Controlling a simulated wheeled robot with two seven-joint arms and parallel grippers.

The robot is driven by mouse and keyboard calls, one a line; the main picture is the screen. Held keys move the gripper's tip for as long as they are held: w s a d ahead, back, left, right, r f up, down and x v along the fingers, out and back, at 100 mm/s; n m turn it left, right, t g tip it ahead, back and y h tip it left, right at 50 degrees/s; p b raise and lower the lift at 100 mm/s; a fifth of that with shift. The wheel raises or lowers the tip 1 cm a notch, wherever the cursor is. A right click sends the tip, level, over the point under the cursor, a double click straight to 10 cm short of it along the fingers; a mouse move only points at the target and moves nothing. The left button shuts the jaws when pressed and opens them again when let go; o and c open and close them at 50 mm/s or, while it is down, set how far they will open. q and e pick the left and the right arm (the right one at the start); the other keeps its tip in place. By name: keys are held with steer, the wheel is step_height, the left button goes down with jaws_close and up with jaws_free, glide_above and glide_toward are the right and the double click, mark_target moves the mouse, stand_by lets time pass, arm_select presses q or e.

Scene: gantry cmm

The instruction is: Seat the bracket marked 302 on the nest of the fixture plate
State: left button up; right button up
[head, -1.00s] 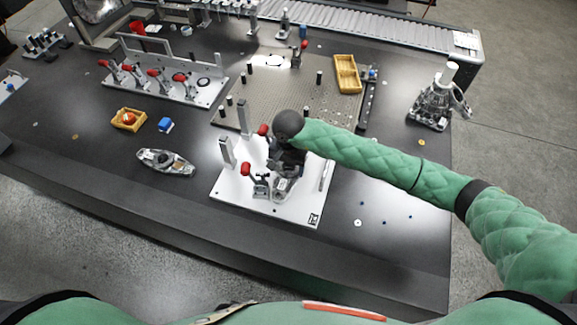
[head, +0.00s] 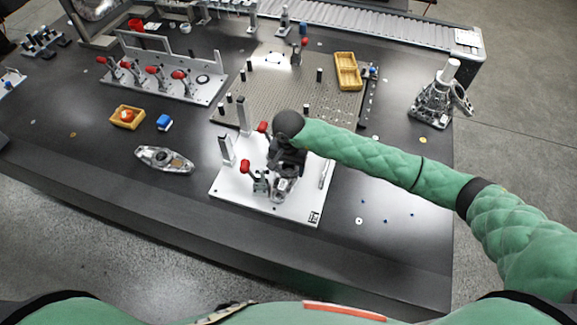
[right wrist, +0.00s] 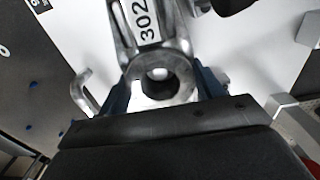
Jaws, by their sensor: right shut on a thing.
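The fixture plate (head: 300,214) is a white plate near the front edge of the table, with red-handled clamps and upright grey posts. My right gripper (head: 286,168) is over its middle, pointing down. In the right wrist view my right gripper (right wrist: 160,92) is shut on the round bored end of a silver metal bracket (right wrist: 178,50) with the label 302. The bracket also shows in the head view (head: 284,187), low over the plate. The nest is hidden under the bracket and gripper, and I cannot tell whether the bracket touches it. My left gripper is out of view.
A similar metal part (head: 163,159) lies on the table left of the plate. A perforated plate (head: 285,97) with black posts lies behind the fixture. The table right of the fixture is mostly clear.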

steer(key=shift+f+b, duration=0.4)
steer(key=o, duration=1.4)
steer(key=shift+o, duration=0.2)
step_height(320, 180, up, 7)
steer(key=b, duration=0.2)
steer(key=shift+b, duration=0.35)
steer(key=shift+r, duration=0.4)
